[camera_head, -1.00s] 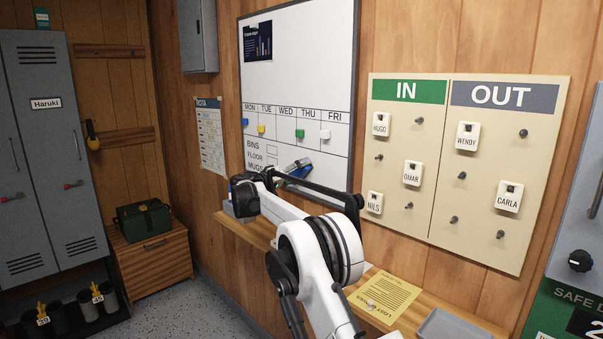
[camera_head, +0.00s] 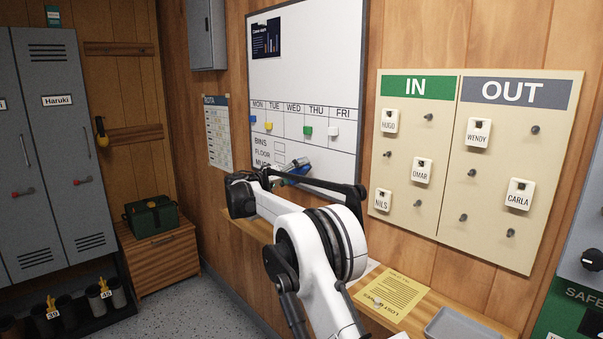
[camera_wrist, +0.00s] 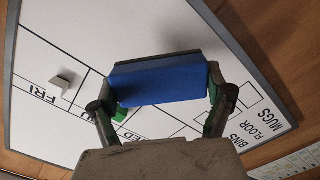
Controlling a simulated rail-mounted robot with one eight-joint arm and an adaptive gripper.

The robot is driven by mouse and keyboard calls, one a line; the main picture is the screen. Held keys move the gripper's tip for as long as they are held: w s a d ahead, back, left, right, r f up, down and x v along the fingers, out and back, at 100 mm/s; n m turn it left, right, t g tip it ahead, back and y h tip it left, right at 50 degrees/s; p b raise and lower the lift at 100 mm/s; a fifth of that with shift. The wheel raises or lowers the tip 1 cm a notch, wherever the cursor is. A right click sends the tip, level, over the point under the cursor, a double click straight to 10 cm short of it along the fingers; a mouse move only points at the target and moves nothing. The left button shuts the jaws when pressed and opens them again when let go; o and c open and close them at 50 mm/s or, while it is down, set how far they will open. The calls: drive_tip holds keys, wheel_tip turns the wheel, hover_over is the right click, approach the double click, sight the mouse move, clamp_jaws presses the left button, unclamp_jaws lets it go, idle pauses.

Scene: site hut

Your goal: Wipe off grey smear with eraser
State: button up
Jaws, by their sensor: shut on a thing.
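The whiteboard (camera_head: 310,65) hangs on the wood wall and fills much of the wrist view (camera_wrist: 65,50), where it appears turned around. My gripper (camera_wrist: 165,97) is shut on the eraser (camera_wrist: 165,84), a blue block with a dark grey side, one finger at each end. In the head view the eraser (camera_head: 300,168) shows as a bit of blue at the board's lower part, beside the BINS, FLOOR and MUGS lines. I cannot tell whether it touches the board. I make out no grey smear in either view; the eraser, gripper and arm cover part of the board.
Coloured magnets, including a green one (camera_head: 307,130) and a white one (camera_head: 333,131), sit under the day names. A wooden shelf (camera_head: 408,320) below carries a yellow sheet (camera_head: 392,294) and a grey tray (camera_head: 458,324). An IN/OUT tag board (camera_head: 450,215) hangs to the right.

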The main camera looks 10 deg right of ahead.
drive_tip(key=shift+s+a, duration=0.35)
drive_tip(key=shift+a, duration=0.25)
drive_tip(key=shift+v, duration=1.55)
drive_tip(key=shift+d, duration=0.1)
